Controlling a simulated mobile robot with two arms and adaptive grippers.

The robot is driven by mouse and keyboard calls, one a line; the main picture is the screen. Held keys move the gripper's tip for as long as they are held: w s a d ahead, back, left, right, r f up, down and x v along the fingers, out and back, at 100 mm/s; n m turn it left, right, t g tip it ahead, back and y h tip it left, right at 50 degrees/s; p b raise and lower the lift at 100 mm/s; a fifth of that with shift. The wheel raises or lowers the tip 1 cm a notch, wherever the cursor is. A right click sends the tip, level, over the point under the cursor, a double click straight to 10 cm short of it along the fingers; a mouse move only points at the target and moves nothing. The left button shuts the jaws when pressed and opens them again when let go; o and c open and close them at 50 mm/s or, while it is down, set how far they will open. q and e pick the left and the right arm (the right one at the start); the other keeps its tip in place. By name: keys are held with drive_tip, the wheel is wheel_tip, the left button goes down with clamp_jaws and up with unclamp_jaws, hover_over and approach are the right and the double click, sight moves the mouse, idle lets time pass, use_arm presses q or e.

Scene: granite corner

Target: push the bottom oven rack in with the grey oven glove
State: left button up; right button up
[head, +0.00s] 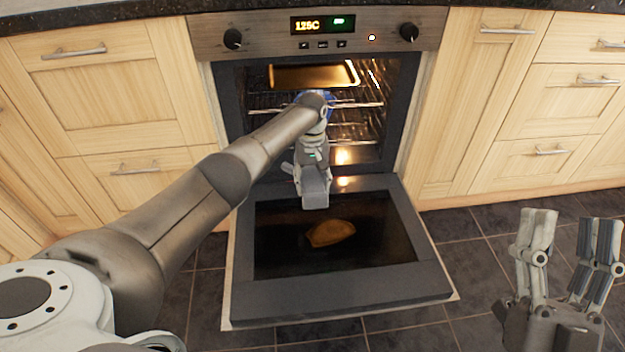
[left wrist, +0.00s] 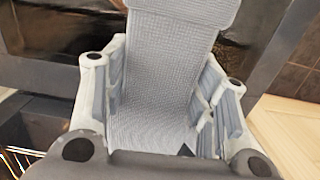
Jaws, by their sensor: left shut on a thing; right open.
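My left gripper (head: 310,170) is in front of the oven opening, above the lowered door. It is shut on the grey oven glove (head: 315,192). In the left wrist view the knitted grey glove (left wrist: 165,70) lies between the fingers and extends past them over the door. The oven racks (head: 365,104) show inside the oven. The bottom rack (head: 358,141) is partly hidden behind my left arm and gripper, so I cannot tell how far out it is. My right gripper (head: 570,225) is open and empty at the lower right, away from the oven.
The oven door (head: 340,295) is folded down, with a brown patch (head: 330,233) on its dark glass, perhaps a reflection. A shallow tray (head: 300,74) sits high in the oven. The panel (head: 322,26) reads 125C. Wooden cupboards flank the oven. The tiled floor right of the door is clear.

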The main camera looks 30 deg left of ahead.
use_arm(q)
drive_tip(key=shift+s+d+p, duration=0.1)
drive_tip(key=shift+s+p, duration=0.05)
drive_tip(key=shift+p, duration=0.25)
drive_tip(key=shift+s+d+p, duration=0.1)
drive_tip(key=shift+s+p, duration=0.05)
drive_tip(key=shift+p, duration=0.3)
drive_tip(key=shift+s+d+p, duration=0.1)
drive_tip(key=shift+s+p, duration=0.1)
drive_tip(key=shift+p, duration=0.2)
drive_tip(key=shift+s+d, duration=0.1)
use_arm(e)
drive_tip(key=w+f+g+h, duration=0.1)
drive_tip(key=w+f+g, duration=0.1)
drive_tip(key=f+g, duration=0.2)
drive_tip(key=w+f+g+h, duration=0.1)
drive_tip(key=f+g, duration=0.3)
drive_tip(key=f, duration=0.4)
drive_tip(key=shift+w+d+f+h, duration=0.2)
drive_tip(key=shift+w+d+h, duration=0.15)
drive_tip(key=shift+w, duration=0.4)
